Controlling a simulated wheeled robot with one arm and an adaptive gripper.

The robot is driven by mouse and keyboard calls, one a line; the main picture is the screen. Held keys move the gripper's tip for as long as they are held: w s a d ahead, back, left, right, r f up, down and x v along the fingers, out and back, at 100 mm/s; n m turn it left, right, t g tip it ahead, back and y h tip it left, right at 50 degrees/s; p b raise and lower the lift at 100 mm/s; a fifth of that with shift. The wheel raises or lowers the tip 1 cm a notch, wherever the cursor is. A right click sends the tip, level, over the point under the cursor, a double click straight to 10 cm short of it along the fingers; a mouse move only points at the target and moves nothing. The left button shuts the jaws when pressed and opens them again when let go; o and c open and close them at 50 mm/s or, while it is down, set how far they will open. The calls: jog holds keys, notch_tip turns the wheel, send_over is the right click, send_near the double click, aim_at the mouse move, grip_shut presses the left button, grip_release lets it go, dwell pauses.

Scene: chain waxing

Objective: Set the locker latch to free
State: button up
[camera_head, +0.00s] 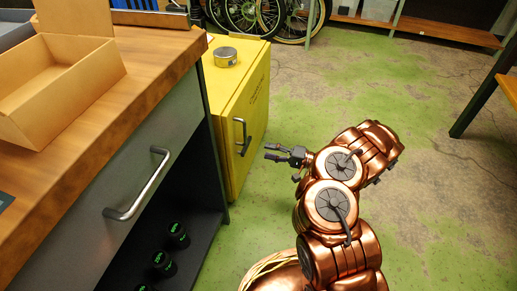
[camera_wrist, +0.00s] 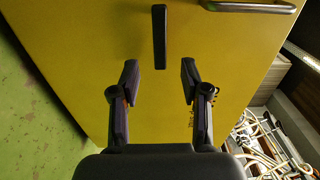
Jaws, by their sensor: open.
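The yellow locker (camera_head: 232,95) stands beyond the wooden-topped drawer unit, with its door facing my gripper. The latch (camera_wrist: 159,37) is a dark narrow bar on the yellow door in the wrist view, running up and down in that picture. In the head view I cannot clearly separate it from the door handle (camera_head: 246,140). The silver handle (camera_wrist: 250,6) lies to its upper right in the wrist view. My gripper (camera_head: 268,152) is open and empty in front of the door. In the wrist view my fingertips (camera_wrist: 159,75) are spread to either side of the bar's lower end; no contact is visible.
A round tin (camera_head: 226,57) sits on the locker. The drawer unit has a long metal handle (camera_head: 138,186), a cardboard box (camera_head: 72,85) on top and dark cans (camera_head: 177,235) below. Green-patched floor is open to the right; bicycle wheels (camera_head: 250,15) stand behind.

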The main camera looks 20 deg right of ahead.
jog(key=v, duration=0.3)
jog(key=shift+s+d, duration=0.25)
jog(key=shift+d, duration=0.05)
dwell(0.3)
